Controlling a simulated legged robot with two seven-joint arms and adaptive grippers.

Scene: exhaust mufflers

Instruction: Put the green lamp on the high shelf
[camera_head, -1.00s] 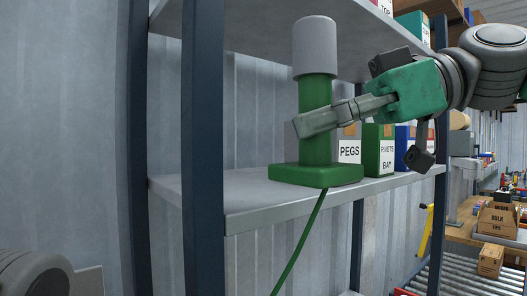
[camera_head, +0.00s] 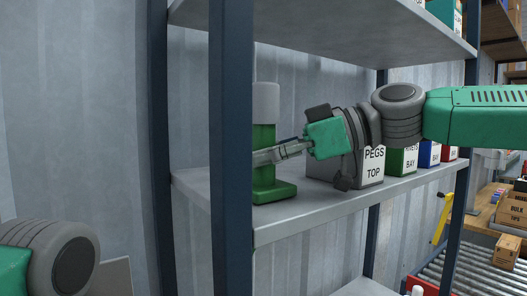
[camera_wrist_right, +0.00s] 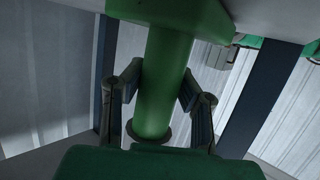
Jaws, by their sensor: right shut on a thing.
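The green lamp (camera_head: 263,140) is upright, with a grey cylindrical top, a green column and a square green base. It is at the middle shelf (camera_head: 325,208), just right of the front post, which hides its left side. Whether the base touches the shelf, I cannot tell. My right gripper (camera_head: 272,154) comes from the right and is shut on the column. The right wrist view shows the green column (camera_wrist_right: 165,85) between the two fingers. The high shelf (camera_head: 360,28) is the grey board above the lamp. My left gripper is out of view; only part of that arm shows.
The dark front post (camera_head: 231,150) stands close left of the lamp. A PEGS box (camera_head: 372,168), a green box (camera_head: 403,160) and other boxes line the middle shelf to the right. A green box (camera_head: 445,14) stands on the high shelf's right part. A roller conveyor (camera_head: 450,270) lies lower right.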

